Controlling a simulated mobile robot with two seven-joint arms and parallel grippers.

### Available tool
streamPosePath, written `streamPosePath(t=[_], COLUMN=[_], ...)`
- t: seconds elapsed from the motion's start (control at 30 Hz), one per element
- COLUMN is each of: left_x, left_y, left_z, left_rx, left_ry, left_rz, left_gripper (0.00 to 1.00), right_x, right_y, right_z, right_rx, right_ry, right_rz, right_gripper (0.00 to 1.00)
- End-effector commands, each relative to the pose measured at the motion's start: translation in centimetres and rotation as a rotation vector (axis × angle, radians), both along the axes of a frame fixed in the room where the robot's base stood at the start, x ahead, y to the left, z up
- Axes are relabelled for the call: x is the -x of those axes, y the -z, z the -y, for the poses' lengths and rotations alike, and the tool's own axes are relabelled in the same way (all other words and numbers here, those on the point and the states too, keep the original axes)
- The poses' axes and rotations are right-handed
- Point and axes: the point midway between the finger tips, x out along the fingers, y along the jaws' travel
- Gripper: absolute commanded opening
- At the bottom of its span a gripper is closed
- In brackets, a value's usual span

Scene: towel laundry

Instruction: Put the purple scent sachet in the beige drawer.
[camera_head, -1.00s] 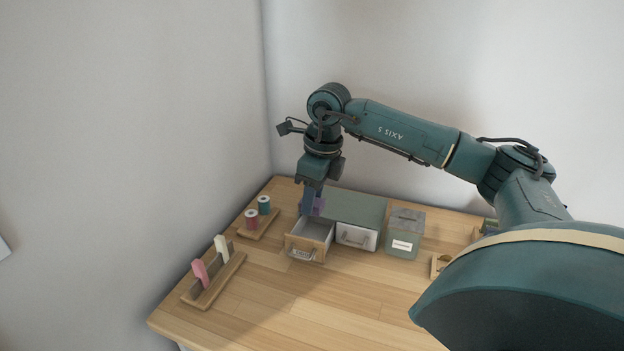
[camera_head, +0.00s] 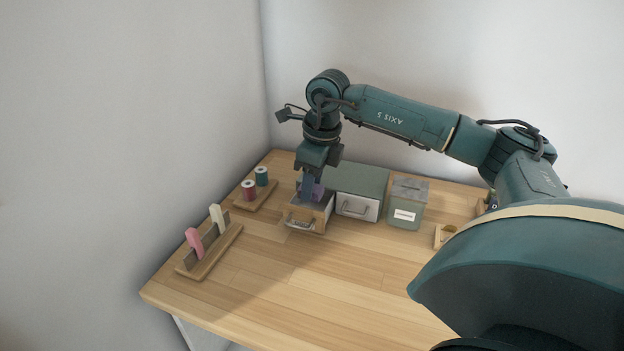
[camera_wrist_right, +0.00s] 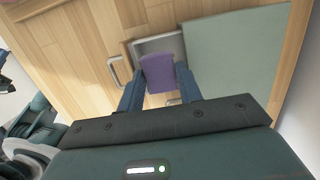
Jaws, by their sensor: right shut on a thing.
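My right gripper (camera_head: 312,190) points down over the open beige drawer (camera_head: 302,222) and is shut on the purple scent sachet (camera_head: 318,190). In the right wrist view the sachet (camera_wrist_right: 158,73) sits between the two blue fingers (camera_wrist_right: 160,90), above the light inside of the drawer (camera_wrist_right: 166,44). The fingers hide part of the sachet in the head view, and I cannot tell whether it touches the drawer floor. The drawer is pulled out of the left side of a green-topped cabinet (camera_head: 358,178). My left gripper is not in view.
A closed white-fronted drawer (camera_head: 357,207) is beside the open one. A grey-green box with a label (camera_head: 406,203) stands to its right. Thread spools (camera_head: 249,189) on a board and a rack with pink and cream pieces (camera_head: 208,250) stand left. The front tabletop is clear.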

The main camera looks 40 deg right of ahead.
Motion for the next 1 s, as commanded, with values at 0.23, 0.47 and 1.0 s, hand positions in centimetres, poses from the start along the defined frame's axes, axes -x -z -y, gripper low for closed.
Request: streamPosePath(t=[0.23, 0.47, 1.0], left_x=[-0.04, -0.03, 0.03], left_y=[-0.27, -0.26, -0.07], left_z=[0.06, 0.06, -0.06], left_rx=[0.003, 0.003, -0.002], left_ry=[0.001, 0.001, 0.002], left_rz=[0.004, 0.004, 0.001], left_gripper=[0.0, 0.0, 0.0], right_x=[0.01, 0.0, 0.0], right_y=[-0.03, -0.03, -0.02], right_z=[0.01, 0.0, -0.01], right_rx=[0.0, 0.0, 0.0], right_ry=[0.0, 0.0, 0.0], right_rz=[0.0, 0.0, 0.0], right_gripper=[0.14, 0.4, 0.61])
